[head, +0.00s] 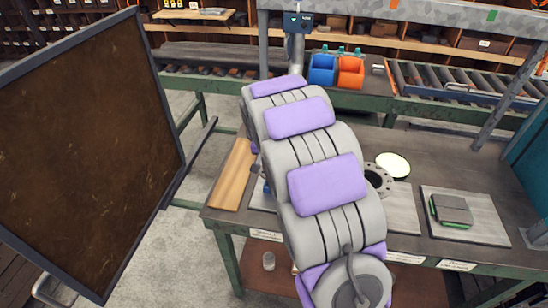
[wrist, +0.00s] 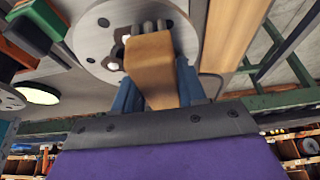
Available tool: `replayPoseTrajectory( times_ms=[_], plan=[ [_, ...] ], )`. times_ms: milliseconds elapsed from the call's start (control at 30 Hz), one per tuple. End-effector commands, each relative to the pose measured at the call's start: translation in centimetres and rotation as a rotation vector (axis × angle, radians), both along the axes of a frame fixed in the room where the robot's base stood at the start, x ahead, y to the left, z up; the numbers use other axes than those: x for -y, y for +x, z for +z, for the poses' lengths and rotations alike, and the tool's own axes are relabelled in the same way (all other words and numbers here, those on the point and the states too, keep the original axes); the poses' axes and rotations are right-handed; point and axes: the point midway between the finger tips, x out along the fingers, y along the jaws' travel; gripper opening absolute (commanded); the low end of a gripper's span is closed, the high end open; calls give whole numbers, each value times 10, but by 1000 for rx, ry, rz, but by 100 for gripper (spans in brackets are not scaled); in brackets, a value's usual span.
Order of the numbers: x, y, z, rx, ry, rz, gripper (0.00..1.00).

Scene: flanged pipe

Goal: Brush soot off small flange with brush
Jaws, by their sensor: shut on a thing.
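My gripper (wrist: 156,84) has blue fingers and is shut on the brush, whose tan wooden handle (wrist: 152,62) shows between them. The brush's far end overlaps a round grey flange (wrist: 188,38) with holes around its face. I cannot tell whether the bristles touch it, and no soot can be made out clearly. Another flange (wrist: 8,98) is cut off at the left edge of the wrist view. In the head view a bolt-holed flange (head: 378,180) shows just right of my arm. My arm hides my gripper and the brush there.
A wooden board (head: 232,178) lies on the bench's left end. A pale round disc (head: 393,165) lies behind the flange. A grey and green block (head: 451,210) sits on a plate at right. Blue (head: 322,70) and orange (head: 350,72) bins stand behind. A dark framed panel (head: 85,150) stands at left.

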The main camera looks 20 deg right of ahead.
Motion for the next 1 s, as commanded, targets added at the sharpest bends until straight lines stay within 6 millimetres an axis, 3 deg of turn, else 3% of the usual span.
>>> replayPoseTrajectory(
  times_ms=[400,1000],
  plan=[
    [-20,13,-3,-1,0,2,16],
    [5,-4,0,0,0,0,16]
  ],
)
